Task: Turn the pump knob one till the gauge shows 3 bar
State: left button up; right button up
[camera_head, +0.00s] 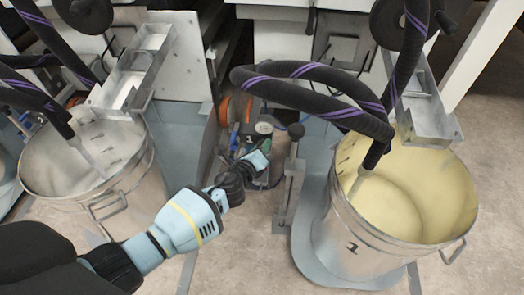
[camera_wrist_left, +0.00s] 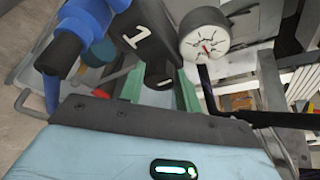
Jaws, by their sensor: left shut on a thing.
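The pump (camera_head: 262,140) stands low between two large buckets in the head view. Its black knob, marked with a white 1, shows in the left wrist view (camera_wrist_left: 142,35). The round white gauge (camera_wrist_left: 205,36) sits just right of the knob; it is small in the head view (camera_head: 263,128). The gauge has a red needle, but I cannot read its value. My left gripper (camera_head: 258,161) reaches in from the lower left. In the left wrist view its green fingers (camera_wrist_left: 160,80) are shut around the knob's black lower part. My right gripper is not in view.
A bucket marked 1 with cream-coloured liquid (camera_head: 350,262) stands right of the pump, with black and purple hoses (camera_head: 318,104) arching above. Another metal bucket (camera_head: 135,190) stands at left. A grey upright lever (camera_head: 291,180) stands close right of my gripper. Blue valve parts (camera_wrist_left: 85,20) flank the knob.

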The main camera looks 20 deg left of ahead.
pick_arm(q)
jog(key=n+t+b, duration=0.1)
jog(key=n+t, duration=0.1)
jog(key=n, duration=0.3)
jog(key=f+n+t+b, duration=0.1)
jog(key=n+t, duration=0.1)
jog(key=n, duration=0.3)
jog(key=n+t+b, duration=0.1)
jog(key=n, duration=0.4)
jog(key=shift+f+t+h, duration=0.15)
jog(key=shift+t+h, duration=0.25)
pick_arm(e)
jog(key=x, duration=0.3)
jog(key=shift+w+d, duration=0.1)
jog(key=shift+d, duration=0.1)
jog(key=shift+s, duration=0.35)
pick_arm(q)
jog(key=o, duration=1)
jog(key=shift+c, duration=0.2)
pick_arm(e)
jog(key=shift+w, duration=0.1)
